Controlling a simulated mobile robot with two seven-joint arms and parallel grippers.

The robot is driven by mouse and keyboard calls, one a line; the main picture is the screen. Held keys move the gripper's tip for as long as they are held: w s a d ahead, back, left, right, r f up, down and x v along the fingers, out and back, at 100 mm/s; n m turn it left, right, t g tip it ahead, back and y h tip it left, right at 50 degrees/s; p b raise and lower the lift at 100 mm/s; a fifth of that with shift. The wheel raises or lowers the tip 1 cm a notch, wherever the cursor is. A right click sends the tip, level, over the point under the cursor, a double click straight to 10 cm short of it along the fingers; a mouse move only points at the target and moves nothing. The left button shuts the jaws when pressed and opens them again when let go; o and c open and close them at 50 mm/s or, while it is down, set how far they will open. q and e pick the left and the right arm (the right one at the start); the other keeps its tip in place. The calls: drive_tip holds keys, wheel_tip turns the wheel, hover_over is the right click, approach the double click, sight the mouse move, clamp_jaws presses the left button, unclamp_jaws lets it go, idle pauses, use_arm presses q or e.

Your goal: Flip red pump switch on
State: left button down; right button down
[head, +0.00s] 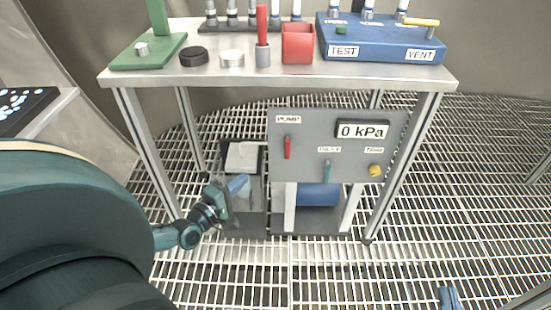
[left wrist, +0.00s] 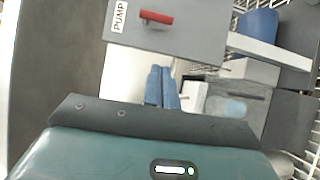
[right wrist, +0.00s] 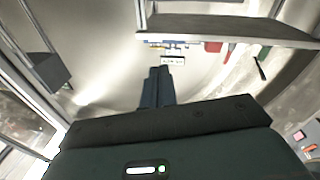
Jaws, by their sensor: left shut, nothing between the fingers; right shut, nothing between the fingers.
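The red pump switch (head: 288,148) is a small lever on the grey panel (head: 310,128) under the bench. Its handle hangs down below a label. In the left wrist view the red switch (left wrist: 156,17) is near the top, beside a PUMP label (left wrist: 119,16). The display (head: 362,131) reads 0 kPa. My left gripper (head: 238,185) is shut and empty, below and left of the switch, apart from it. Its blue fingers (left wrist: 162,86) show together in the left wrist view. My right gripper (head: 449,298) is shut and empty at the lower right, far from the panel.
A teal lever (head: 327,170) and a yellow knob (head: 375,170) are also on the panel. A blue cylinder (head: 318,194) sits below it. The bench top (head: 200,74) overhangs the panel and carries a red cup (head: 298,43) and blue box (head: 380,40). Bench legs flank the panel.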

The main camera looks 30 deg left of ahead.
use_arm(q)
drive_tip(key=b, duration=0.3)
approach(288, 147)
drive_tip(key=w+a+f, duration=0.3)
drive_tip(key=a+f, duration=0.1)
drive_tip(key=a, duration=0.1)
drive_tip(key=shift+w+d+r+b, duration=0.15)
drive_tip(key=shift+w+d+r, duration=0.05)
drive_tip(key=shift+w+d, duration=0.7)
drive_tip(key=shift+w+d+r+b, duration=0.15)
drive_tip(key=shift+w+d, duration=0.6)
drive_tip(key=shift+w, duration=0.2)
use_arm(e)
drive_tip(key=shift+w+a+t+y, duration=0.1)
drive_tip(key=shift+a+t+y, duration=0.3)
use_arm(q)
drive_tip(key=shift+s+f, duration=0.1)
use_arm(e)
drive_tip(key=shift+f, duration=0.2)
